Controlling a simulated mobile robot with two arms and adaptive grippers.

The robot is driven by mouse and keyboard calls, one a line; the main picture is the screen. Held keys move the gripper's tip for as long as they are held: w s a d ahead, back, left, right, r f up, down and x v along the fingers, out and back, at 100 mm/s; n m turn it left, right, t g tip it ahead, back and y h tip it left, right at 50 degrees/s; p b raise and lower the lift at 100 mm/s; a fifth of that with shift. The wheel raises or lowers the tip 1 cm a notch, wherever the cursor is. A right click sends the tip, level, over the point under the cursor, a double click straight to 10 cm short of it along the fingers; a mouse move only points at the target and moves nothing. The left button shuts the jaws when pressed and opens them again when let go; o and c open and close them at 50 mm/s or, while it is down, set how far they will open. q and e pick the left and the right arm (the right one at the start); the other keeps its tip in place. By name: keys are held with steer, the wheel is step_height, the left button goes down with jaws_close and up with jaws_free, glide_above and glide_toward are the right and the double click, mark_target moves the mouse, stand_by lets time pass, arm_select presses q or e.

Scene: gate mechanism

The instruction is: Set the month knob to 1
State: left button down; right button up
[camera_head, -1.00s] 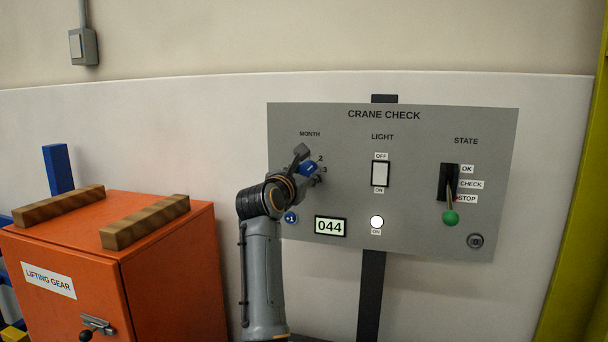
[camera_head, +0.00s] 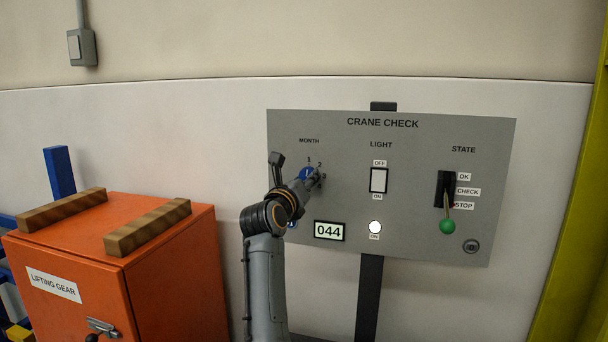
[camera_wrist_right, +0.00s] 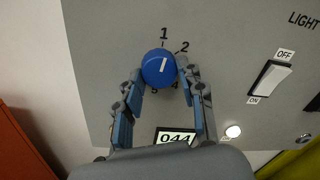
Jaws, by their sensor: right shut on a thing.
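The blue round month knob (camera_wrist_right: 156,70) sits on the grey CRANE CHECK panel (camera_head: 420,130), under the MONTH label. In the right wrist view its white mark points up toward the 1 (camera_wrist_right: 164,34), with the 2 (camera_wrist_right: 185,47) to the right of that. In the head view the knob (camera_head: 307,174) is partly hidden by my right gripper (camera_head: 309,178). My right gripper is shut on the knob, one finger on each side in the wrist view (camera_wrist_right: 159,76). The lower numbers are partly covered. My left gripper is not in view.
The panel also carries a light switch (camera_head: 379,180), a lit round lamp (camera_head: 375,227), a 044 display (camera_head: 329,230) and a green-knobbed state lever (camera_head: 447,226). An orange cabinet (camera_head: 165,260) with wooden blocks stands left of my right arm.

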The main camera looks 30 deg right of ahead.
steer(key=shift+n+p, duration=0.5)
steer(key=shift+n, duration=0.2)
steer(key=o, duration=1.2)
steer(key=shift+r, duration=4.9)
